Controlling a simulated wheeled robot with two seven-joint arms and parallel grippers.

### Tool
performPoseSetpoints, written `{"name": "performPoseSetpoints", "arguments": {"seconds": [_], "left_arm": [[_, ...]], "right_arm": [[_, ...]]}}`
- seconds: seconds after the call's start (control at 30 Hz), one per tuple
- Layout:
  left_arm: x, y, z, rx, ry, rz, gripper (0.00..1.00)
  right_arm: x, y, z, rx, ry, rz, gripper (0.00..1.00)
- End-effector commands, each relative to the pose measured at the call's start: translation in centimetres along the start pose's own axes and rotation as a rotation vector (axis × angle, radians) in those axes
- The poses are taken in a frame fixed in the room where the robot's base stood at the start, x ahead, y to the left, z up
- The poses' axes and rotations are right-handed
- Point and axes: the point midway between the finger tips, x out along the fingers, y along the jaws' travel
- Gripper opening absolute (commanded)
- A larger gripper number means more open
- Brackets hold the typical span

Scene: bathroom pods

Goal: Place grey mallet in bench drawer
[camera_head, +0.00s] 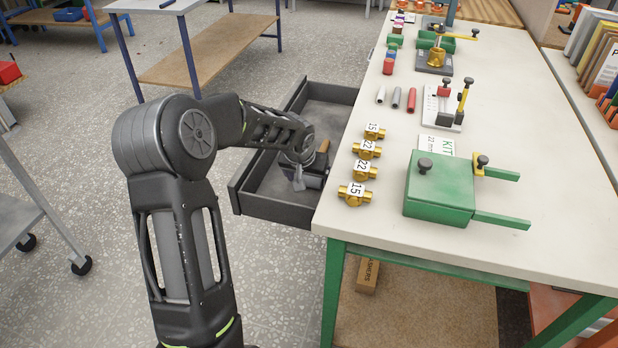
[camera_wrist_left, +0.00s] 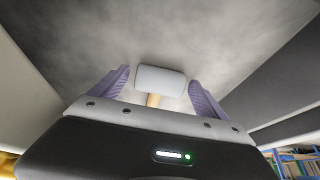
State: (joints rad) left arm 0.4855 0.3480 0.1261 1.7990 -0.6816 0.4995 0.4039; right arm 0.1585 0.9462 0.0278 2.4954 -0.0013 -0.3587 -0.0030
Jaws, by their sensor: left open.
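The bench drawer (camera_head: 275,209) is pulled open from the left side of the bench. My left gripper (camera_head: 298,182) reaches over and into it, and my wrist hides part of the inside. In the left wrist view, the grey mallet (camera_wrist_left: 160,80) shows its pale grey head between my two spread purple fingers, with gaps on both sides. A short piece of its wooden handle shows under the head; the rest is hidden behind the gripper body. In the head view, a brown handle end (camera_head: 323,146) shows beside the wrist, within the drawer. The drawer's grey floor (camera_wrist_left: 215,35) lies beyond the mallet.
The benchtop (camera_head: 560,240) holds several brass valves (camera_head: 355,194), a green fixture (camera_head: 440,190), small coloured cylinders (camera_head: 411,100) and a white plate fixture (camera_head: 440,110). A small cardboard box (camera_head: 368,276) sits on the shelf below. Open floor lies left of the drawer.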

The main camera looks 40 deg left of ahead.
Motion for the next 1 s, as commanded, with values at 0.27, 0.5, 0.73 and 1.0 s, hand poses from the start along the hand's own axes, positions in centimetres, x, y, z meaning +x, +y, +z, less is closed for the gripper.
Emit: {"name": "performPoseSetpoints", "arguments": {"seconds": [0.27, 0.5, 0.73, 1.0], "left_arm": [[-1.3, 0.0, -0.2, -0.001, 0.002, -0.001, 0.85], [-5.8, 0.0, -0.3, -0.001, 0.005, -0.001, 0.85], [-10.3, 0.0, -0.2, -0.001, 0.003, -0.001, 0.85], [-12.3, 0.0, -0.1, 0.0, 0.001, 0.0, 0.85]], "right_arm": [[-0.4, -0.1, 0.0, 0.0, 0.0, 0.0, 0.36], [-0.6, -0.2, 0.0, 0.0, 0.0, 0.0, 0.36], [-0.8, -0.3, 0.0, 0.001, 0.0, 0.0, 0.36], [-0.9, -0.3, 0.0, 0.001, 0.0, 0.0, 0.36]]}}
